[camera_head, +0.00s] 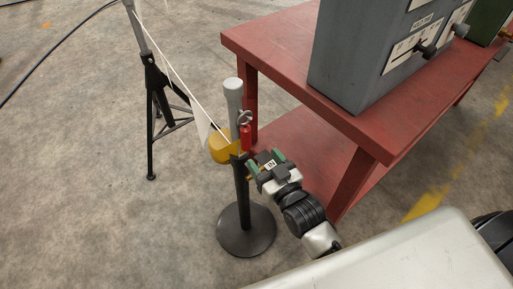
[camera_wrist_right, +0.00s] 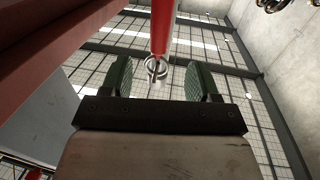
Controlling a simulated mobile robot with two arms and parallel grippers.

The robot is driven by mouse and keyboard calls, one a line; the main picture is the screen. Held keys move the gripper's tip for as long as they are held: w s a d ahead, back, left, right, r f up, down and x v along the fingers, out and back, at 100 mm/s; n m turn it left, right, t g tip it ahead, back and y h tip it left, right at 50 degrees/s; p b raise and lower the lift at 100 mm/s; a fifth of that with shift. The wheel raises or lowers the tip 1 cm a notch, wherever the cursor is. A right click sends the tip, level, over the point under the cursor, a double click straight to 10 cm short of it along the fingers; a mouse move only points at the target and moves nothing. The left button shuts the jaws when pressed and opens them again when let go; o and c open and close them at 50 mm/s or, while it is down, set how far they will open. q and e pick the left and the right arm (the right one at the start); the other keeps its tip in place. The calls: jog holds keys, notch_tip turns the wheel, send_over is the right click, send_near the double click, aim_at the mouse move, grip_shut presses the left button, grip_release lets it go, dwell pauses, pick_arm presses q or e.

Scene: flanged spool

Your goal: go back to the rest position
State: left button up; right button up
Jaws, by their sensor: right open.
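My right gripper (camera_head: 265,161) is open, beside the post of a black stand (camera_head: 242,195) with a round base. Its green-padded fingers also show open in the right wrist view (camera_wrist_right: 158,82). A red cylinder (camera_head: 246,138) with a metal ring or hook (camera_head: 245,117) hangs or stands just beyond the fingertips. In the right wrist view the red cylinder (camera_wrist_right: 162,25) and a metal ring (camera_wrist_right: 155,69) appear in line with the gap between the fingers; I cannot tell the distance. A yellow part (camera_head: 220,148) and a grey cylinder (camera_head: 233,98) sit at the stand's top. My left gripper is out of view.
A red table (camera_head: 285,58) with a lower shelf (camera_head: 290,140) stands close to the right of my gripper and carries a grey cabinet (camera_head: 350,60). A black tripod stand (camera_head: 158,90) is at the left, with white lines running to the yellow part.

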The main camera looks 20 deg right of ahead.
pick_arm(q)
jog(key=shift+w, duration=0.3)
pick_arm(e)
jog(key=shift+s+d, duration=0.1)
jog(key=shift+s, duration=0.35)
jog(key=s+d+f+g+h+p, duration=0.1)
jog(key=s+f+g+p, duration=0.35)
jog(key=f, duration=0.95)
jog(key=s+d+f+g+h+p, duration=0.15)
jog(key=s+f+g, duration=0.45)
jog(key=f, duration=0.7)
pick_arm(q)
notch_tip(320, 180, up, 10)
jog(key=p, duration=0.4)
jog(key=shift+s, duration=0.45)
pick_arm(e)
jog(key=s+d+f+g, duration=0.1)
jog(key=s+f+g, duration=0.1)
jog(key=s, duration=0.6)
jog(key=s+d+f+g, duration=0.2)
jog(key=s+f, duration=0.3)
jog(key=s, duration=0.3)
jog(key=s+d+f+g, duration=0.2)
jog(key=s+f, duration=0.1)
jog(key=s, duration=0.6)
jog(key=shift+f+h, duration=0.2)
jog(key=shift+h, duration=0.25)
